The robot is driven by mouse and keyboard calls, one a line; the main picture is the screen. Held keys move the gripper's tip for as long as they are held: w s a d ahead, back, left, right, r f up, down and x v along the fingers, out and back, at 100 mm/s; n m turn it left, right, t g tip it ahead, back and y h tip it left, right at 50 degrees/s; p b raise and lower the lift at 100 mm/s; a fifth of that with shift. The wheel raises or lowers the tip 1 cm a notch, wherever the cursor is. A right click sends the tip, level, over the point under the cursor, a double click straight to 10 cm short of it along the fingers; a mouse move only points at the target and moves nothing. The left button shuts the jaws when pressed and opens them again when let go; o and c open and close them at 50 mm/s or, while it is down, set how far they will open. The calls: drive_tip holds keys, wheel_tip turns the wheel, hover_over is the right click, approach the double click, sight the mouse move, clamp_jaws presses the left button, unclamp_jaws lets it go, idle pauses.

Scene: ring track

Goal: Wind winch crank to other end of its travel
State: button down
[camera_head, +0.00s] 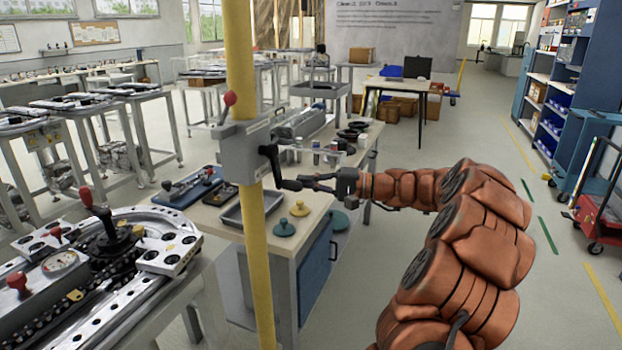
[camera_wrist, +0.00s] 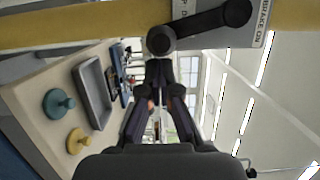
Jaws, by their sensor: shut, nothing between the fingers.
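The winch is a grey box (camera_head: 243,150) on a yellow post (camera_head: 238,60). Its black crank (camera_head: 270,160) hangs down on the box's right side, with a dark handle (camera_head: 290,184) at the lower end pointing right. In the wrist view the crank arm (camera_wrist: 208,24) lies across the top, and the round handle end (camera_wrist: 161,40) faces the camera. My gripper (camera_head: 306,181) is just right of the handle, its fingers closed together. In the wrist view my fingertips (camera_wrist: 159,66) sit right by the handle end, not around it; I cannot tell whether they touch.
A red-knobbed lever (camera_head: 229,100) sticks up at the winch box's left. Below is a bench with a grey tray (camera_head: 246,208), a yellow knobbed disc (camera_head: 299,209) and a teal one (camera_head: 284,228). A machine table (camera_head: 180,262) stands front left.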

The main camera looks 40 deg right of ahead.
drive_tip(key=shift+s+a, duration=0.15)
drive_tip(key=shift+a, duration=0.05)
idle(0.4)
drive_tip(key=shift+s+a+f+m, duration=0.2)
drive_tip(key=shift+s+a+m, duration=0.2)
drive_tip(key=shift+a+m, duration=0.25)
drive_tip(key=s+d+f, duration=0.1)
drive_tip(key=s+d, duration=0.4)
drive_tip(key=d, duration=0.5)
drive_tip(key=shift+d, duration=0.3)
drive_tip(key=shift+f, duration=0.1)
